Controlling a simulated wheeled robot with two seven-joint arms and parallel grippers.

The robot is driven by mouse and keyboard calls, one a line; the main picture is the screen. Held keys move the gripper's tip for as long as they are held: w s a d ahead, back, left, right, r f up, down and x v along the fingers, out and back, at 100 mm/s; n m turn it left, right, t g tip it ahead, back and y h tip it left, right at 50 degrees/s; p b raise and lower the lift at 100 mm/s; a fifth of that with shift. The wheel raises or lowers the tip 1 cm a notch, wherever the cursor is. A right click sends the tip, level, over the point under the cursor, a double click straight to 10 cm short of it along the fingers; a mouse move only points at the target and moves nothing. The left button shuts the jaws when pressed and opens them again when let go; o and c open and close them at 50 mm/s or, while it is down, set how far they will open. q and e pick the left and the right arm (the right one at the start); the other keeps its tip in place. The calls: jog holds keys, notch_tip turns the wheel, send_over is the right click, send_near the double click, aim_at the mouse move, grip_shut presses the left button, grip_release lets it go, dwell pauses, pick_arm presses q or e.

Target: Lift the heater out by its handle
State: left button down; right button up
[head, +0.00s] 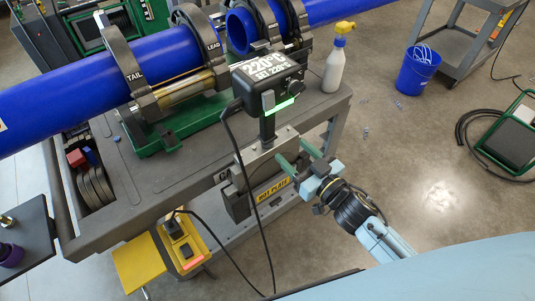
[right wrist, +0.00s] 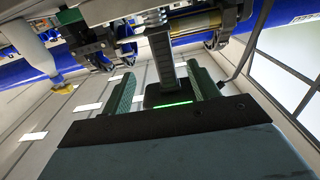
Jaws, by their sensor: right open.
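The heater (head: 268,84) has a dark box on top reading 220°C and a lit green strip. It stands upright in a grey holder (head: 240,190) at the cart's front edge, above a yellow HOT PLATE label (head: 272,188). My right gripper (head: 298,156) is open at the heater's right side, below the box, with green fingers pointing toward it. In the right wrist view, the dark ribbed handle (right wrist: 161,55) shows between the two green fingers (right wrist: 163,85), with a gap on each side. I cannot tell how deep it lies between them. The plate is mostly hidden. My left gripper is not in view.
Blue pipes (head: 80,95) lie in black clamps on the cart (head: 185,178). A spray bottle (head: 336,65) stands behind the heater. Black cables hang in front of the holder, near a yellow box (head: 185,243). A blue bucket (head: 417,68) stands on open floor at right.

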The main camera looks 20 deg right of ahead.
send_over(267, 147)
jog(key=w, duration=0.3)
jog(key=shift+w+r, duration=0.1)
jog(key=shift+r, duration=0.05)
dwell(0.3)
